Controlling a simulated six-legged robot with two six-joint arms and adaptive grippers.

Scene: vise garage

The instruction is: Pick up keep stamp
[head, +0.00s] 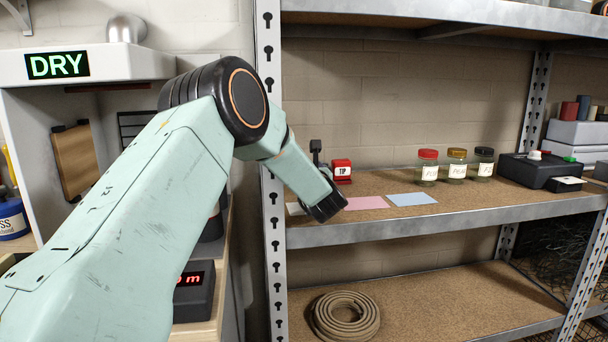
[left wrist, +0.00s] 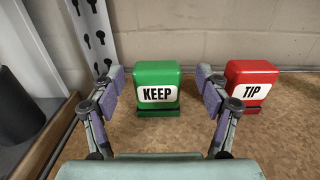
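The keep stamp (left wrist: 157,88) is a green block with a white KEEP label, standing upright on the cork shelf (left wrist: 185,143) in the left wrist view. My left gripper (left wrist: 160,80) is open, with its two purple-padded fingers apart on either side of the stamp in the picture. The stamp is a little beyond the fingers, and no contact shows. In the head view my left gripper (head: 318,150) reaches over the shelf, and my arm hides the keep stamp. The red TIP stamp (left wrist: 250,84) stands to the right; it also shows in the head view (head: 342,170). My right gripper is not in view.
A metal shelf post (left wrist: 92,35) stands close on the left. Pink (head: 366,203) and blue (head: 412,199) cards lie near the shelf front. Several jars (head: 428,166) and a black box (head: 530,170) stand farther right. A coiled hose (head: 345,315) lies on the lower shelf.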

